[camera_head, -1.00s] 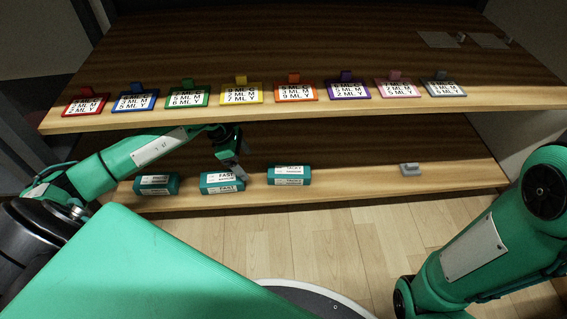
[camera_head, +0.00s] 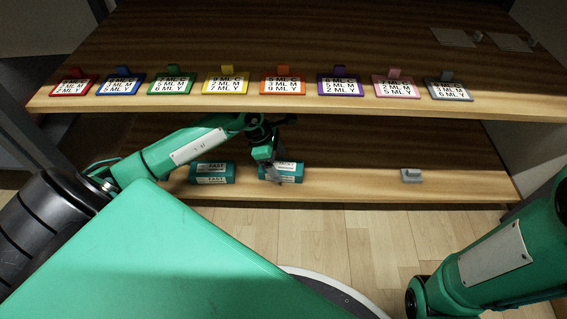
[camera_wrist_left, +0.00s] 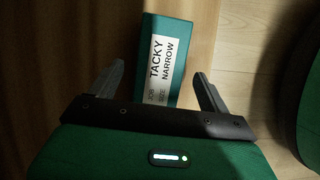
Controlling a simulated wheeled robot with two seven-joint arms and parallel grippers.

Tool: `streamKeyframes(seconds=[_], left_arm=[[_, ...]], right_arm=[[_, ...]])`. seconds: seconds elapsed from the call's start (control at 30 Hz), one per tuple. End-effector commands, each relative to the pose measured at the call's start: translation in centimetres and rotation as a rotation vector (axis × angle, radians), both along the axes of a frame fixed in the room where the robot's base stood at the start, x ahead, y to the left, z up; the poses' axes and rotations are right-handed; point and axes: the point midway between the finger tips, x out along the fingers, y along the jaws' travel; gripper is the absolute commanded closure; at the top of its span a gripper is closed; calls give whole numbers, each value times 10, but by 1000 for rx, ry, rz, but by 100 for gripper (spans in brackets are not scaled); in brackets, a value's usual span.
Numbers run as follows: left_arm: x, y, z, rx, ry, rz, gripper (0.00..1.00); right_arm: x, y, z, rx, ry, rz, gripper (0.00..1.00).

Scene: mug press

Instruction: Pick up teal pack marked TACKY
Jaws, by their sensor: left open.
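The teal pack marked TACKY (camera_head: 290,170) lies on the lower shelf near its front edge, partly hidden behind my left gripper in the head view. In the left wrist view the pack (camera_wrist_left: 168,60) has a white label reading TACKY NARROW. My left gripper (camera_head: 271,178) is at the pack's left part. In the left wrist view its two fingers (camera_wrist_left: 160,78) are open, one on each side of the pack's near end, with gaps beside it. Of my right arm only green links show at the right; its gripper is out of view.
A teal pack marked FAST (camera_head: 212,180) lies just left on the lower shelf. A small grey block (camera_head: 411,175) sits further right, with clear shelf between. The upper shelf (camera_head: 300,104) overhangs and carries several coloured cards on stands.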

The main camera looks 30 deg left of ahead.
Motion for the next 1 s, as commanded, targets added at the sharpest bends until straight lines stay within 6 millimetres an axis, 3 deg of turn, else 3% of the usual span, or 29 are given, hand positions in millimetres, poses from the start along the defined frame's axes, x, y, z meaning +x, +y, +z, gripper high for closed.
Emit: streamKeyframes(seconds=[0.03,0.13,0.4,0.47,0.7,1.0], left_arm=[[-2,-4,-13,-2,0,-2,20],[-4,-9,-23,-2,2,-2,20],[-5,-11,-24,0,0,-2,20],[-5,-11,-24,0,0,-2,28],[-5,-11,-24,0,0,-2,75],[-5,-11,-22,-1,-1,-2,77]], right_arm=[[-3,1,-7,-1,-10,6,64],[-8,4,-8,0,-26,21,64],[-9,8,-1,-6,-29,28,64],[-10,7,-1,-5,-31,29,64],[-11,6,-4,-4,-32,26,64],[-12,5,-3,-3,-33,25,64]])
